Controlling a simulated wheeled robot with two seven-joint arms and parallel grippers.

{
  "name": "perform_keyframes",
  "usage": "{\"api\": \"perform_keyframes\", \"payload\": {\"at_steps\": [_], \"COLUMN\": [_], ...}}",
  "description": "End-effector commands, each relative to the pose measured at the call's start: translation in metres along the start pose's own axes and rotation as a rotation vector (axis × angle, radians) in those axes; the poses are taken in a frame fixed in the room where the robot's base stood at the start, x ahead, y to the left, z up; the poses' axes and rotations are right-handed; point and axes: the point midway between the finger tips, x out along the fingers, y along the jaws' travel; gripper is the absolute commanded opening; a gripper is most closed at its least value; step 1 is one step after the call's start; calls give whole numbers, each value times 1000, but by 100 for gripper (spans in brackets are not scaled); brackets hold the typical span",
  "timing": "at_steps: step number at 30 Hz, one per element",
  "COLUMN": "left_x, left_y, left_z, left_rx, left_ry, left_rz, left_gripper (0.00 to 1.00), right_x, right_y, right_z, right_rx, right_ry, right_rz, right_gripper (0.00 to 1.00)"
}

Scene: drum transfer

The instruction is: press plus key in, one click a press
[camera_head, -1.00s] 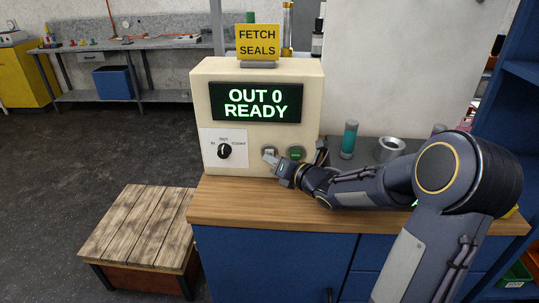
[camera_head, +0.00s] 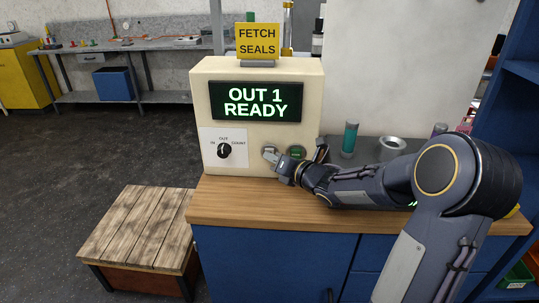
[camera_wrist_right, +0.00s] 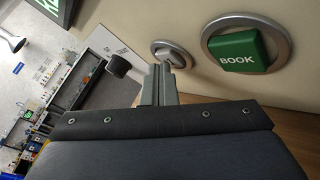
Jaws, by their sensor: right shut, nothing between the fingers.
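The cream control box (camera_head: 200,100) stands on the wooden counter, its display (camera_head: 256,102) reading "OUT 1 READY". A pale key in a round metal ring (camera_head: 269,150) sits on its front, left of the green BOOK key (camera_head: 296,153). In the wrist view the pale key (camera_wrist_right: 172,50) lies just beyond my fingertips; any plus mark on it is not legible. My right gripper (camera_head: 272,157) is shut and empty, its tips in front of the pale key's lower part. I cannot tell whether they touch it. The BOOK key (camera_wrist_right: 238,50) is clear of the fingers. My left gripper is out of view.
A black selector knob (camera_head: 224,151) with IN, OUT and COUNT labels is left of the keys. A teal-capped cylinder (camera_head: 349,139) and a metal ring-shaped part (camera_head: 391,146) stand right of the box, near my forearm. The counter front (camera_head: 250,203) is clear.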

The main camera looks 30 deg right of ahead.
Motion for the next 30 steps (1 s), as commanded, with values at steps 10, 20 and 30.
{"api": "perform_keyframes", "payload": {"at_steps": [10, 20, 30], "left_x": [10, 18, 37], "left_y": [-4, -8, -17], "left_z": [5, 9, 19], "left_rx": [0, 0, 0], "left_ry": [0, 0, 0], "left_rz": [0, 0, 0], "left_gripper": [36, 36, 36], "right_x": [-6, -12, -36], "right_y": [4, 8, 25], "right_z": [-4, -10, -28], "right_rx": [-1, -2, -2], "right_ry": [-1, -2, -3], "right_rz": [1, 1, 1], "right_gripper": [0, 0, 0]}}
